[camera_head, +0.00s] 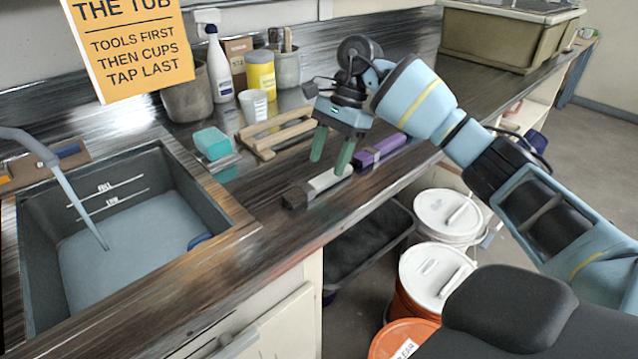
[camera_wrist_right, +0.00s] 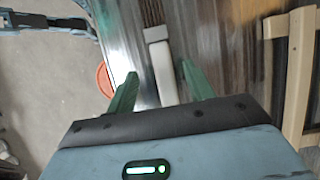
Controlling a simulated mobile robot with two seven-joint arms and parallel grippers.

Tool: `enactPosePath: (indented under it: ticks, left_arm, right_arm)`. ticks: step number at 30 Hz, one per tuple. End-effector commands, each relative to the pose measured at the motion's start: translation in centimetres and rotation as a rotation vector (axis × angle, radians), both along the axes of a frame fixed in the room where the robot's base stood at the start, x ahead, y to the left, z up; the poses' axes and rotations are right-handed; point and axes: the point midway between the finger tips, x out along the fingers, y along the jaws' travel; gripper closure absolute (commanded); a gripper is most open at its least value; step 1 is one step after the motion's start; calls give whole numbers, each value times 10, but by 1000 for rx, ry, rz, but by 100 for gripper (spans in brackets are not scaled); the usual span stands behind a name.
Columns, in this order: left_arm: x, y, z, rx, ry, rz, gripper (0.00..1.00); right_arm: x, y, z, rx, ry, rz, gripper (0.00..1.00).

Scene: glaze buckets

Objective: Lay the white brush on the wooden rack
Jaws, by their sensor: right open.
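The white brush (camera_head: 328,181) lies on the dark counter near its front edge, its dark bristle end (camera_head: 294,198) toward the left. My right gripper (camera_head: 331,166) is open, fingers pointing down over the handle. In the right wrist view the white brush (camera_wrist_right: 163,72) runs between the two open green fingertips (camera_wrist_right: 159,72). Whether they touch it, I cannot tell. The wooden rack (camera_head: 262,151) stands on the counter behind and left of the brush, with nothing lying on its slats. It also shows at the right of the wrist view (camera_wrist_right: 297,75). My left gripper does not show.
A purple-handled brush (camera_head: 380,151) lies right of the gripper. A teal sponge (camera_head: 212,142) and a white cup (camera_head: 253,105) stand near the rack. The sink (camera_head: 185,195) is at left. Lidded buckets (camera_head: 437,272) stand on the floor below the counter's front edge.

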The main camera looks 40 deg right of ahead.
Motion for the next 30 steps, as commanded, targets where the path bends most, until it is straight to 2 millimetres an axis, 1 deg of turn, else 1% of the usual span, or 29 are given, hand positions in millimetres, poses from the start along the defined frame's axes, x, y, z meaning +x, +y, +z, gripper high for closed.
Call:
enactPosePath:
  ticks: [1, 6, 9, 30]
  left_arm:
    - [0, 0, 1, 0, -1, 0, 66]
    - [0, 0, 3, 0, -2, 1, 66]
    - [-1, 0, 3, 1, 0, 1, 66]
    - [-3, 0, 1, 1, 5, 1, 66]
  right_arm:
    - [0, 4, -7, 0, 2, 2, 47]
    - [1, 12, -29, 0, 1, 2, 47]
    - [1, 15, -36, -1, 2, 1, 47]
    - [1, 16, -42, 0, 0, 0, 47]
